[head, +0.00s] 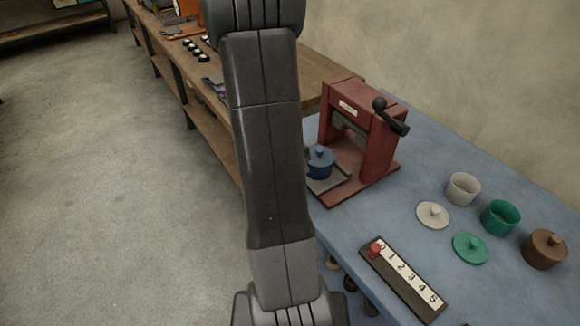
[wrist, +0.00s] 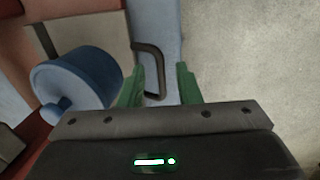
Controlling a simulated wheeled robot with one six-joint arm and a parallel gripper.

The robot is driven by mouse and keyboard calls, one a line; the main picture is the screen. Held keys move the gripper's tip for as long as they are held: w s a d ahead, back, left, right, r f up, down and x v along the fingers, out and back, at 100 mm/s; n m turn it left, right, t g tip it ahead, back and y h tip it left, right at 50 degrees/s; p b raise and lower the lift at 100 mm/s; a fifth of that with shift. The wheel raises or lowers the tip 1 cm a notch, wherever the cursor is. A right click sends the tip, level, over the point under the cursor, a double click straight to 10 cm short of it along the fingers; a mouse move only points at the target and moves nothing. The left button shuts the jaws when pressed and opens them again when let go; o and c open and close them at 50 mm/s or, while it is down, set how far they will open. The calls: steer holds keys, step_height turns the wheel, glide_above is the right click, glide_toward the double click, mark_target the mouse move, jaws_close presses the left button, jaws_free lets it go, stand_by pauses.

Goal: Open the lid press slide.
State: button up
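The red lid press (head: 375,150) stands on the blue table, with a black knobbed lever (head: 392,116) at its top right. Its grey slide plate (head: 330,184) sticks out at the front and carries a lidded blue pot (head: 320,166). The wrist view shows the blue pot (wrist: 80,82) on the left and a dark bent handle (wrist: 155,62). My gripper (wrist: 160,68) is open. The handle appears between its green fingers, nearer the left one; I cannot tell whether they touch. My arm hides my gripper in the head view.
A number strip (head: 405,278) with a red peg lies at the table's front edge. White (head: 463,188), green (head: 500,217) and brown (head: 545,249) pots stand at the right, with loose lids beside the first two. A wooden bench (head: 310,75) runs behind. The floor at left is clear.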

step_height(320, 180, up, 13)
steer(key=s+a, duration=0.1)
steer(key=a, duration=0.1)
steer(key=shift+s+r+p, duration=0.15)
steer(key=shift+s+p, duration=0.1)
steer(key=shift+p, duration=0.15)
steer(key=shift+a+f, duration=0.1)
steer(key=shift+f, duration=0.1)
steer(key=f, duration=0.4)
steer(key=w+d+f, duration=0.1)
steer(key=f, duration=0.4)
steer(key=d+f+b, duration=0.1)
steer(key=f, duration=0.3)
steer(key=shift+w+d+f, duration=0.1)
steer(key=shift+w+f, duration=0.05)
steer(key=shift+w, duration=0.05)
steer(key=shift+w+d, duration=0.25)
steer(key=shift+d, duration=0.1)
